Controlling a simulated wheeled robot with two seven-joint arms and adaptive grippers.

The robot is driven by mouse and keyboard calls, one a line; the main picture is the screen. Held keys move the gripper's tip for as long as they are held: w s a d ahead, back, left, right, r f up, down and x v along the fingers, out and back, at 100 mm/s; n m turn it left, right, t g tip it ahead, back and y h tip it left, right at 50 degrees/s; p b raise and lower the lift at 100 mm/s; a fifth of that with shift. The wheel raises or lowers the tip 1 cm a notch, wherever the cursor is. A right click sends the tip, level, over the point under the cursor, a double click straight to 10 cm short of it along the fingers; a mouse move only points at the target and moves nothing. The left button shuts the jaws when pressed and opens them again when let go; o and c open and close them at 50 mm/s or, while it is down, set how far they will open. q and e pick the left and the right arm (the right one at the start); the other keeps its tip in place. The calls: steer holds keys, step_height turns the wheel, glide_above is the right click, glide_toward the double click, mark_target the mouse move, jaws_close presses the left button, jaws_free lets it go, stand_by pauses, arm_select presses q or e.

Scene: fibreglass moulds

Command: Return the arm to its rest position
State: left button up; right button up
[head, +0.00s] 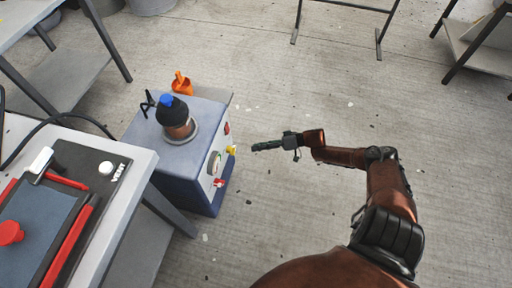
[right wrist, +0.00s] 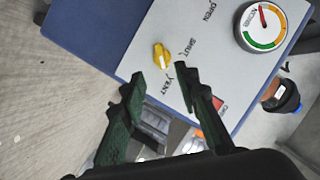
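My right arm (head: 385,190) reaches in from the bottom right of the head view, bent at the elbow. My right gripper (head: 268,145) is to the right of a blue-grey pump box and apart from it. In the right wrist view the gripper (right wrist: 158,75) has its two dark green fingers spread, with nothing held between them. Beyond the fingertips is a yellow knob (right wrist: 161,55) on the box's white panel (right wrist: 205,55), near the words OPEN, SHUT and VENT. Which word the knob points at, I cannot tell. My left gripper is not in view.
The pump box (head: 185,190) carries a dark canister with a blue cap (head: 172,112) and an orange item (head: 181,84). A pressure gauge (right wrist: 262,26) is on its panel. A table (head: 130,170) with a mould stands left. Open concrete floor (head: 300,90) surrounds my right arm.

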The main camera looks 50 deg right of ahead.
stand_by(0.4)
